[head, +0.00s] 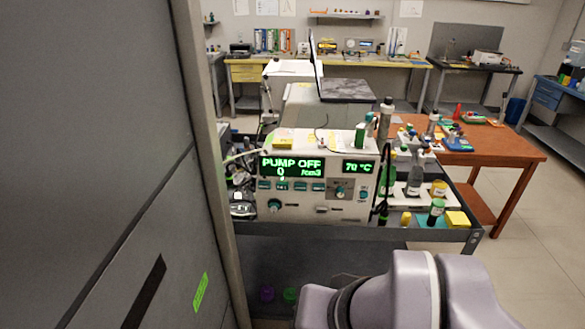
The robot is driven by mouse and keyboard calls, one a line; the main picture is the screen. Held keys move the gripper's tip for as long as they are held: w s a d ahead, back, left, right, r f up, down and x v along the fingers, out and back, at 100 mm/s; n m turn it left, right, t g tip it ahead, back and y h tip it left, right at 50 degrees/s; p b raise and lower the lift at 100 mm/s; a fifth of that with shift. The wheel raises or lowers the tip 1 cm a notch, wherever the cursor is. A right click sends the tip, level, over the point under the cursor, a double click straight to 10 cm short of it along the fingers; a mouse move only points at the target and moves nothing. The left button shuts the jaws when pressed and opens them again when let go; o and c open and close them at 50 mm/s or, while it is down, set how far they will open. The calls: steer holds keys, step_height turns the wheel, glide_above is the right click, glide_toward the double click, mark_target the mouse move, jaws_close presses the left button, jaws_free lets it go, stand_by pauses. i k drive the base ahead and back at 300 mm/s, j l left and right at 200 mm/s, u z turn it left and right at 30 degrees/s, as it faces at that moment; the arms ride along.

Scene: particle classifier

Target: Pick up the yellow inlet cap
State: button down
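A particle classifier (318,197) with green displays reading "PUMP OFF", "0 /cm3" and "70 °C" stands on a dark grey cart. A small yellow cylinder (406,218) stands at the cart's front, right of the classifier; it may be the yellow inlet cap, but it is too small to be sure. A bottle with a yellow top (439,187) stands behind it to the right. My gripper is out of view; only a grey and white part of my arm shows at the bottom right.
A grey panel (110,170) blocks the left. A brown table (500,150) stands behind right; floor is open at far right.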

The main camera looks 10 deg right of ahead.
mark_target(407, 217)
steer(key=i+l+z, duration=0.15)
steer(key=i+z, duration=0.6)
steer(key=z, duration=0.15)
steer(key=i+j+z, duration=0.15)
steer(key=i+z, duration=0.3)
steer(key=i+j+z, duration=0.25)
steer(key=z, duration=0.2)
steer(key=i, duration=0.05)
